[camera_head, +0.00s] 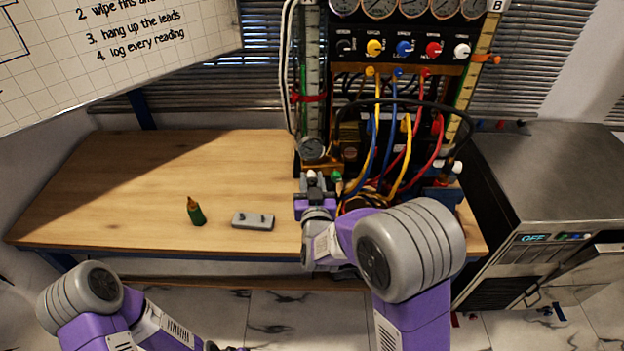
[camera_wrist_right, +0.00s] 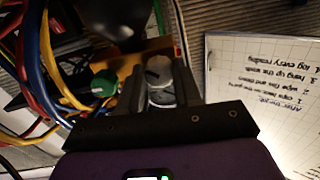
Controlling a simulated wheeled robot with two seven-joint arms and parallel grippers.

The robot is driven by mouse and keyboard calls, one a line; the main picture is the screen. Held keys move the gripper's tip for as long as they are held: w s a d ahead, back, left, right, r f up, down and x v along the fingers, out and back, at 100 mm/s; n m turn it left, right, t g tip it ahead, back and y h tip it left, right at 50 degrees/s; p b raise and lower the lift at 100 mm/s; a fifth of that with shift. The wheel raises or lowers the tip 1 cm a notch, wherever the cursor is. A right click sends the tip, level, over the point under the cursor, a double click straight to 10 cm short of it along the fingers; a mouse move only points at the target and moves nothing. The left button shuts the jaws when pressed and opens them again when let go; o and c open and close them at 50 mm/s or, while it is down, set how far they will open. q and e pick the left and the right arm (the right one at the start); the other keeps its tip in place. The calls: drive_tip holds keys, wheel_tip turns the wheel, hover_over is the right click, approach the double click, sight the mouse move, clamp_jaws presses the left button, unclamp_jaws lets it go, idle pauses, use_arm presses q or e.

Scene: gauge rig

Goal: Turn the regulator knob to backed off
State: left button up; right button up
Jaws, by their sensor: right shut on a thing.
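The regulator knob (camera_wrist_right: 160,75) is a pale grey cylinder with a dark mark on its face. In the right wrist view it sits between the two jaws of my right gripper (camera_wrist_right: 161,88), which is shut on it. In the head view the knob's pale top (camera_head: 311,174) shows at the jaws of the right gripper (camera_head: 313,183), at the foot of the rig below a small round gauge (camera_head: 312,148). The knob's setting cannot be read. Of my left gripper only a dark bit (camera_head: 228,348) shows at the bottom edge; its jaws cannot be made out.
A green knob (camera_wrist_right: 104,83) sits close beside the regulator knob. Yellow, blue and red hoses (camera_head: 400,150) hang right of my right gripper. A green bottle (camera_head: 196,211) and a grey block (camera_head: 253,221) stand on the wooden bench (camera_head: 130,190), whose left part is mostly clear.

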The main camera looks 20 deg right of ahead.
drive_tip(key=n+p, duration=0.1)
drive_tip(key=n, duration=0.3)
drive_tip(key=shift+n+p, duration=0.3)
drive_tip(key=shift+a+n+p, duration=0.1)
drive_tip(key=shift+n+p, duration=0.5)
drive_tip(key=shift+n, duration=1)
drive_tip(key=shift+f, duration=0.1)
drive_tip(key=o, duration=1)
drive_tip(key=shift+o, duration=0.2)
drive_tip(key=s+a, duration=0.1)
drive_tip(key=s, duration=0.6)
drive_tip(key=shift+s+a+p, duration=0.15)
drive_tip(key=shift+s+p, duration=0.05)
drive_tip(key=shift+p, duration=0.15)
